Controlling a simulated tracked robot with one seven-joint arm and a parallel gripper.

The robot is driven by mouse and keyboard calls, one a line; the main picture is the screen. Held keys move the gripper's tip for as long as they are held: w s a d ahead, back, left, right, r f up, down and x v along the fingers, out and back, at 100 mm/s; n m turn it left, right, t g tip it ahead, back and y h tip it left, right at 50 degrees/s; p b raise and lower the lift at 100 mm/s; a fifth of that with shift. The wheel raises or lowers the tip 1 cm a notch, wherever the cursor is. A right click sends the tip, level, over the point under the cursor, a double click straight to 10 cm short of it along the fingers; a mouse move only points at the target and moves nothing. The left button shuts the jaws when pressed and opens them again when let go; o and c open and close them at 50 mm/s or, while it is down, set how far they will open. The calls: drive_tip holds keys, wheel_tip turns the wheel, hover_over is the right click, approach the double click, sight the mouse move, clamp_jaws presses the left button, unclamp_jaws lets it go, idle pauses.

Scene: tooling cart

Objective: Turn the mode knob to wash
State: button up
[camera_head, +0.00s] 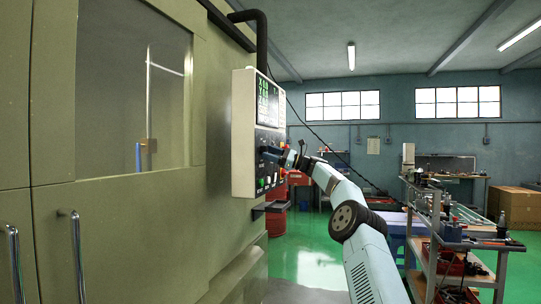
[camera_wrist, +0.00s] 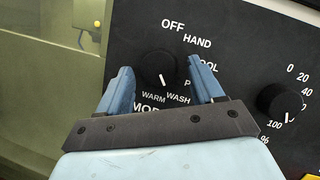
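The mode knob (camera_wrist: 157,66) is a round black knob on the dark panel face in the wrist view. Its white pointer aims down and slightly right, between WARM and WASH and nearer WASH. My gripper (camera_wrist: 160,65) is open, with one blue finger on each side of the knob and a visible gap at both sides. I cannot tell how deep the fingertips reach along the knob. The right finger hides part of the labels beside it. In the head view my gripper (camera_head: 270,153) is at the control panel (camera_head: 242,130), and the knob is hidden there.
A second black knob (camera_wrist: 280,102) with a percent scale sits right of my gripper. Green machine doors (camera_head: 130,230) with handles stand at the left. A tool cart (camera_head: 430,255) stands at the right. Green floor (camera_head: 305,260) is open between them.

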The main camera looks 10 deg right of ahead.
drive_tip(key=v, duration=1.4)
drive_tip(key=shift+a+f, duration=0.1)
drive_tip(key=shift+a, duration=0.05)
